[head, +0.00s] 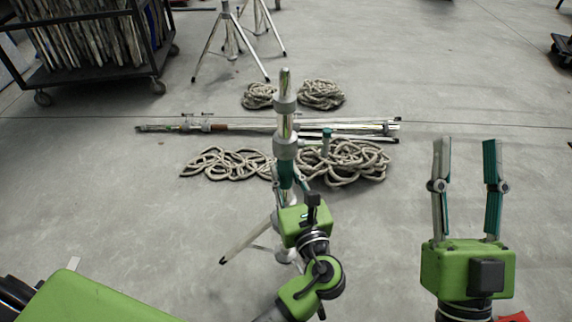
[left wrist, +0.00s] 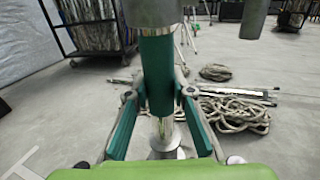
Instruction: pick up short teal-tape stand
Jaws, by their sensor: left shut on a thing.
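The teal-tape stand (head: 285,120) is an upright silver pole with grey collars and a teal band. One leg with a dark foot spreads to the lower left. My left gripper (head: 291,186) is shut on the pole around the teal band, its fingers partly hidden in the head view. In the left wrist view the fingers (left wrist: 160,95) flank the teal-banded pole (left wrist: 157,75) on both sides. I cannot tell whether the feet touch the floor. My right gripper (head: 466,142) is open and empty, at the right, with its fingers pointing away.
Coiled ropes (head: 345,163) lie on the floor behind the stand, with long poles (head: 240,127) lying across behind them. A wheeled cart (head: 95,76) with flat panels is at the back left. Other tripod stands (head: 232,45) stand further back. The floor on the right is mostly clear.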

